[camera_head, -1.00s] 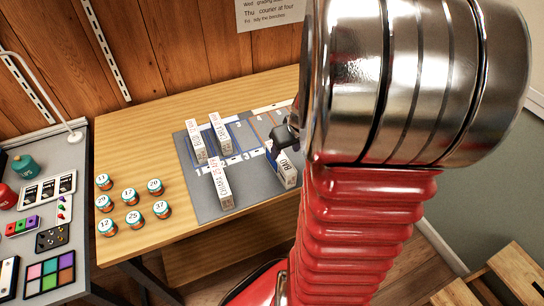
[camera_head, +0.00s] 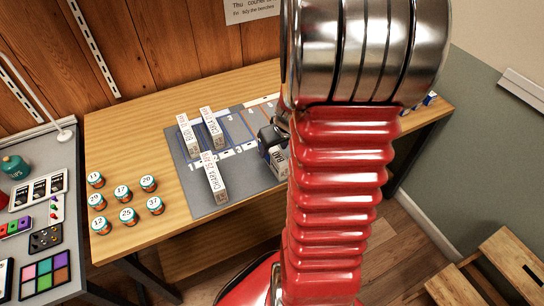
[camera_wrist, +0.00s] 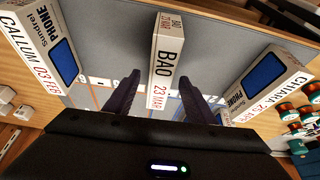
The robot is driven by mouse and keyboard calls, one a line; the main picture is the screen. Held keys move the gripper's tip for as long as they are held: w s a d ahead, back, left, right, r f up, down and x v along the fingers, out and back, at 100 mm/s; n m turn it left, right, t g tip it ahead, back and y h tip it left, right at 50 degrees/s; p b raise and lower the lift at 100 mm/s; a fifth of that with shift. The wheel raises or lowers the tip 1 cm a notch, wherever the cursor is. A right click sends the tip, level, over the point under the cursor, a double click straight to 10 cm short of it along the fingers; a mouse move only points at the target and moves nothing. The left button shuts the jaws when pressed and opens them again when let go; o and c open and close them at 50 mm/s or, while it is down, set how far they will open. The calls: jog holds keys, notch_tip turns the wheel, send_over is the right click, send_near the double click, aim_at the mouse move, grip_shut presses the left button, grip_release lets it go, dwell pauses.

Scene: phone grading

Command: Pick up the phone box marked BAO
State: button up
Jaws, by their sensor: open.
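The BAO phone box (camera_wrist: 166,60) is a white box with "BAO" and a red date on its side, standing on the grey mat in the middle of the wrist view. In the head view the BAO box (camera_head: 280,158) is partly hidden by my arm. My gripper (camera_wrist: 160,78) is open and empty, its two dark fingers pointing at the box, one toward each side of its near end. I cannot tell whether they touch it. In the head view my gripper (camera_head: 272,133) is at the box's top end.
The CALLUM box (camera_wrist: 40,45) and CHIARA box (camera_wrist: 268,85) stand to either side in the wrist view. Several boxes, including this one (camera_head: 188,135), stand on the grey mat (camera_head: 240,185). Several numbered cans (camera_head: 127,214) stand on the wooden table (camera_head: 140,125) to the left.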

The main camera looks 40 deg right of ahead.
jog(key=shift+x, duration=1.35)
grip_shut()
